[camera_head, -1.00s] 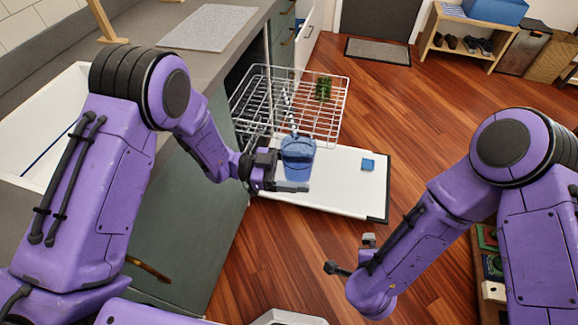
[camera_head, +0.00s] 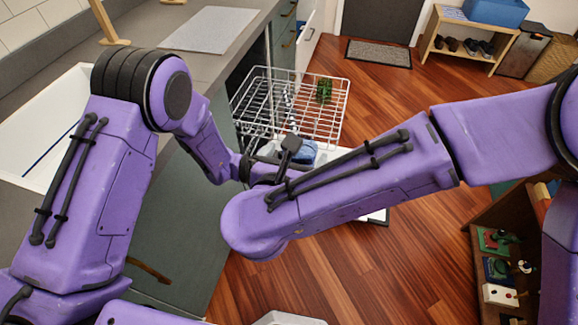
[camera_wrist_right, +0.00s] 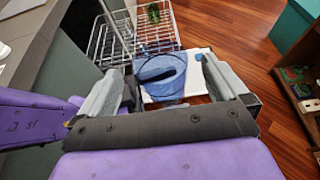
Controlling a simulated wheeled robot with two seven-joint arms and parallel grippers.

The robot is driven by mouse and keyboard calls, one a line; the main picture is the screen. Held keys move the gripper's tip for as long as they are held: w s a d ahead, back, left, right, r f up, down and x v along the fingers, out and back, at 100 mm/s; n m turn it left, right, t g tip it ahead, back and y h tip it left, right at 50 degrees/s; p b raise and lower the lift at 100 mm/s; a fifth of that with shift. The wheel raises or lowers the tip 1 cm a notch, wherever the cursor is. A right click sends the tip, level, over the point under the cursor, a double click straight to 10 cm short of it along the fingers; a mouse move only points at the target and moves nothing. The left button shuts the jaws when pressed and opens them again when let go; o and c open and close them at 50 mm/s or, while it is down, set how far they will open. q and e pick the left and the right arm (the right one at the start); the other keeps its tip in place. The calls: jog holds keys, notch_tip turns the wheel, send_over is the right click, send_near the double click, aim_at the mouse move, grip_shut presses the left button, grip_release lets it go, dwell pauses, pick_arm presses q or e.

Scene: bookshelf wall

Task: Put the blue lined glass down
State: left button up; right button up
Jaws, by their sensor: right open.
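The blue lined glass (camera_head: 308,152) is a see-through blue tumbler, partly hidden behind my right arm in the head view. In the right wrist view the glass (camera_wrist_right: 163,78) stands between the fingers of my right gripper (camera_wrist_right: 162,80), which is open around it. My right gripper (camera_head: 290,148) also shows in the head view beside the glass. My left gripper (camera_head: 262,166) is at the glass's left side, mostly covered by my right arm. It appears to still hold the glass above the white dishwasher door (camera_wrist_right: 203,82); its fingertips are hidden.
The dishwasher is open, with a wire rack (camera_head: 300,112) pulled out behind the glass. A green item (camera_head: 324,90) is in the rack. The grey counter (camera_head: 195,62) lies to the left. A low shelf with small items (camera_head: 495,240) stands at the right. Wooden floor is clear between.

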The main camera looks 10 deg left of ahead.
jog(key=x, duration=0.7)
jog(key=shift+w+f, duration=0.1)
jog(key=shift+f, duration=0.05)
jog(key=c, duration=0.8)
pick_arm(q)
jog(key=o, duration=1.1)
pick_arm(e)
jog(key=shift+c, duration=1)
pick_arm(q)
jog(key=shift+a, duration=0.1)
